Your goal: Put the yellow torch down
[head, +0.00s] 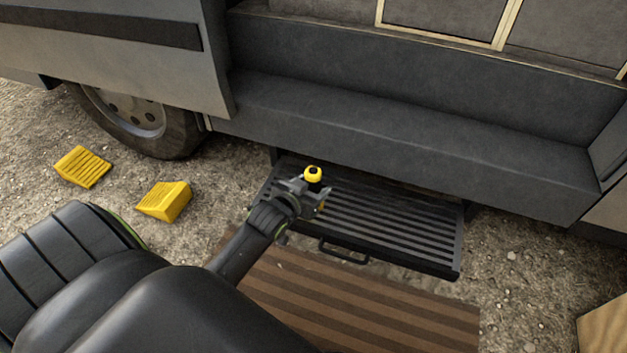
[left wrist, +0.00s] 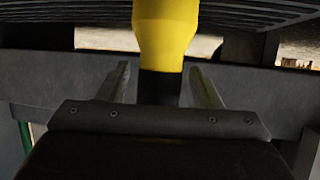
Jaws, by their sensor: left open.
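The yellow torch (head: 313,174) shows its yellow head with a dark centre above my left gripper (head: 314,193), at the left end of the slatted step (head: 400,216). In the left wrist view the torch (left wrist: 165,30) has a wide yellow part at the top and a black part between the fingers. My left gripper (left wrist: 160,82) is open around it, with a gap on each side. The torch looks upright; its lower end is hidden, so I cannot tell for certain what it rests on. My right gripper is not in view.
The step has a black handle (head: 343,252) at its front, above a brown striped mat (head: 400,312). Two yellow wheel chocks (head: 83,167) lie on gravel at left. A wooden box (head: 605,330) is at lower right. The step's right part is clear.

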